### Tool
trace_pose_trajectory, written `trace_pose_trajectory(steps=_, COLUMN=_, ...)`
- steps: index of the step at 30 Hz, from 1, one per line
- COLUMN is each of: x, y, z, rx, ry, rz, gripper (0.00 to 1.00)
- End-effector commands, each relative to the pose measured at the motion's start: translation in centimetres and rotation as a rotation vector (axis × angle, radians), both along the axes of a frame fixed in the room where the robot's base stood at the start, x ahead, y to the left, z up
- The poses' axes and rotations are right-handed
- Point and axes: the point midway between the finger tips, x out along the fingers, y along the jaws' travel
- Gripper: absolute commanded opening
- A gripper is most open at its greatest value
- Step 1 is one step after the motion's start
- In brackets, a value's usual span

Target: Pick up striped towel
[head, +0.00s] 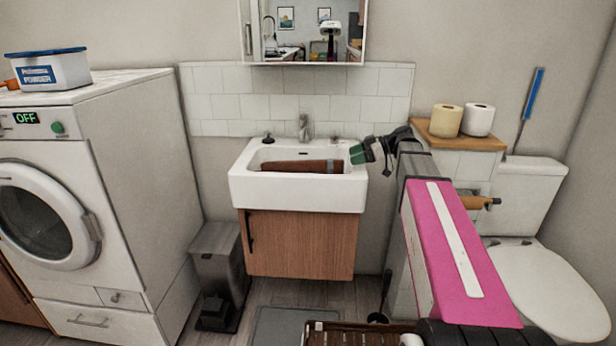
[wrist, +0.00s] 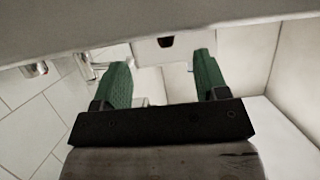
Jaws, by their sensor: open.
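A long reddish-brown bundle (head: 290,166) with a greyish band near its right end lies across the white sink basin. It looks like the towel; its stripes are too small to make out clearly. My gripper (head: 362,152) is at the right side of the sink, with its green fingers pointing left, just past the bundle's right end. In the wrist view my gripper (wrist: 163,72) has its two green fingers wide apart with nothing held between them. I cannot make out the towel in the wrist view.
The sink (head: 250,188) has a raised rim, and a tap (head: 305,128) stands behind the basin. A mirror cabinet (head: 303,35) hangs above. A wooden shelf (head: 455,138) with two paper rolls and a toilet (head: 540,280) are at right. A bin (head: 218,265) stands lower left.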

Motion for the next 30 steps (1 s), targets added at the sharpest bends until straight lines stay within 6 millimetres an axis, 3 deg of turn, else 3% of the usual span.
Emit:
trace_pose_trajectory(steps=13, x=-0.8, y=4.3, z=-2.3, rx=0.0, ry=0.0, rz=0.001, gripper=0.67)
trace_pose_trajectory(steps=21, x=-0.7, y=4.8, z=-2.5, rx=0.0, ry=0.0, rz=-0.001, gripper=0.67)
trace_pose_trajectory(steps=23, x=-0.7, y=4.7, z=-2.5, rx=0.0, ry=0.0, rz=-0.001, gripper=0.51)
trace_pose_trajectory(steps=27, x=-0.7, y=4.7, z=-2.5, rx=0.0, ry=0.0, rz=-0.001, gripper=0.05)
trace_pose_trajectory(steps=28, x=-0.7, y=4.7, z=-2.5, rx=0.0, ry=0.0, rz=-0.001, gripper=0.0)
trace_pose_trajectory(steps=30, x=-0.8, y=4.7, z=-2.5, rx=0.0, ry=0.0, rz=-0.001, gripper=0.0)
